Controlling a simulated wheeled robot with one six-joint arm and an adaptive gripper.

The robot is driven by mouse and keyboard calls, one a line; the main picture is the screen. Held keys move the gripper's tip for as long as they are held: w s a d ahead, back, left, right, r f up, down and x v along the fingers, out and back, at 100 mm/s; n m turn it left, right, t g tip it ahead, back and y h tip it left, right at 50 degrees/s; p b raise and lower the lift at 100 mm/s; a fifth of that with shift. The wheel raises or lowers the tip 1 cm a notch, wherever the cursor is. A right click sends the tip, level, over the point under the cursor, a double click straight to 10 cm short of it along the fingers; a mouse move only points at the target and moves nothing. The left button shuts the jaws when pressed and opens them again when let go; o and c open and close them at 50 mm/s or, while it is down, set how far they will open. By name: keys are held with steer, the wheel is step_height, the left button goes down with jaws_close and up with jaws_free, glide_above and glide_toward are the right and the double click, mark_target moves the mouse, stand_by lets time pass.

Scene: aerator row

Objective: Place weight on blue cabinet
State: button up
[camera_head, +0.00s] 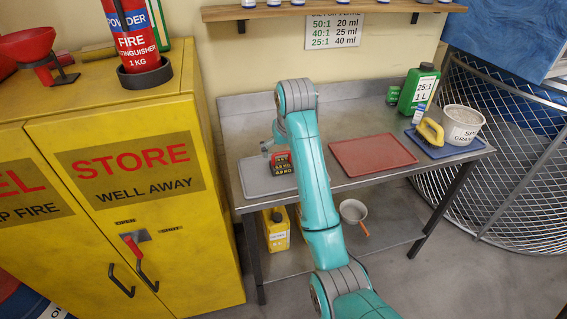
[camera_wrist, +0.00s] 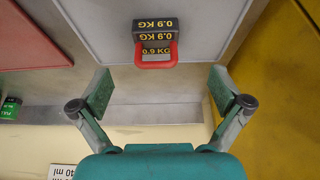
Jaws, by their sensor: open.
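The weight (camera_head: 283,164) is a dark block with yellow 0.9 KG lettering. It rests on a grey mat (camera_head: 256,184) at the left of the metal bench. In the wrist view the weight (camera_wrist: 156,33) has a red handle on the side facing me. My gripper (camera_wrist: 160,92) is open and empty, with its fingers spread wider than the weight. The weight is ahead of the fingertips, not between them. In the head view my arm partly hides the gripper. A blue surface (camera_head: 510,38) shows at the upper right; I cannot tell whether it is the blue cabinet.
A red tray (camera_head: 372,154) lies beside the grey mat. A blue tray (camera_head: 447,148) holds a white tub (camera_head: 462,125) and a yellow-handled tool. A green bottle (camera_head: 417,90) stands behind. A yellow cabinet (camera_head: 130,225) borders the left, and a wire guard (camera_head: 510,150) the right.

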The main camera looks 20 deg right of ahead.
mark_target(282, 163)
steer(key=x, duration=0.5)
steer(key=shift+f, duration=0.15)
steer(key=shift+w+d+x, duration=0.15)
steer(key=shift+d+x, duration=0.05)
steer(key=shift+x, duration=1.15)
steer(key=shift+w+d+x, duration=0.1)
steer(key=shift+d+x, duration=0.05)
steer(key=shift+x, duration=1.25)
steer(key=c, duration=1.8)
steer(key=shift+r, duration=0.3)
steer(key=shift+c, duration=0.3)
